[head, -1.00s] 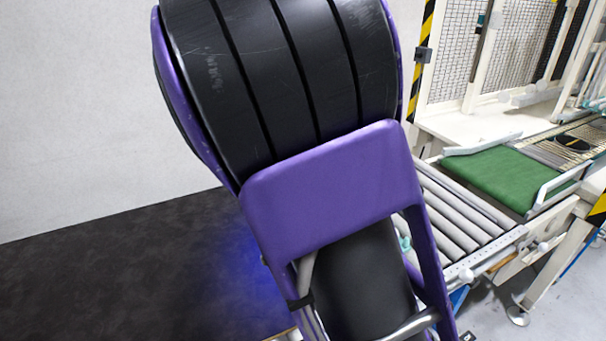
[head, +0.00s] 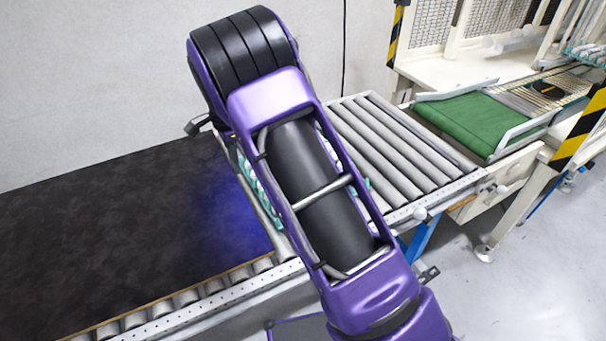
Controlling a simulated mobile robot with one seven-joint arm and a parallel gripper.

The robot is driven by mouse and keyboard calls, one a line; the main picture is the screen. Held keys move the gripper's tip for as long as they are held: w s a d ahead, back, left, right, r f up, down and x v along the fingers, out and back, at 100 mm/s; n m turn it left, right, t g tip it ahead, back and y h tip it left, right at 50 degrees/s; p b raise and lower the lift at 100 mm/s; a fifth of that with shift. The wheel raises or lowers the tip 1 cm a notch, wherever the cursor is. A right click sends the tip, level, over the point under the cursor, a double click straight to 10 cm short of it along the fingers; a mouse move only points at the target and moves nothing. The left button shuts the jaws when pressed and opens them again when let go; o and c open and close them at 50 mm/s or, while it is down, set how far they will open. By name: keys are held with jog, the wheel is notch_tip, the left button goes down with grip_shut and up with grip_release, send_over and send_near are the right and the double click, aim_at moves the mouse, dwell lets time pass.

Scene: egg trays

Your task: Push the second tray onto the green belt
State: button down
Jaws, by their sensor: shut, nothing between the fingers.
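A teal egg tray (head: 262,190) lies on the roller conveyor beneath my purple arm. Only its left edge and a few teal bits on the right side of the arm show; the arm hides most of it. The green belt (head: 480,122) lies to the right, past the grey rollers, and looks empty. My gripper is not visible; the arm's large black and purple joint covers the area at the far side of the conveyor. I cannot tell whether anything touches the tray.
Bare grey rollers (head: 395,150) lie between the tray and the green belt. A dark surface (head: 110,225) is at the left, with a roller strip (head: 190,297) along its front. More teal trays (head: 588,52) show at the top right. A striped post (head: 585,130) stands right of the belt.

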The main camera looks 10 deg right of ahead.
aim_at(242, 199)
notch_tip(242, 199, down, 10)
jog(key=b, duration=0.3)
jog(key=shift+b, duration=0.35)
jog(key=shift+r, duration=0.1)
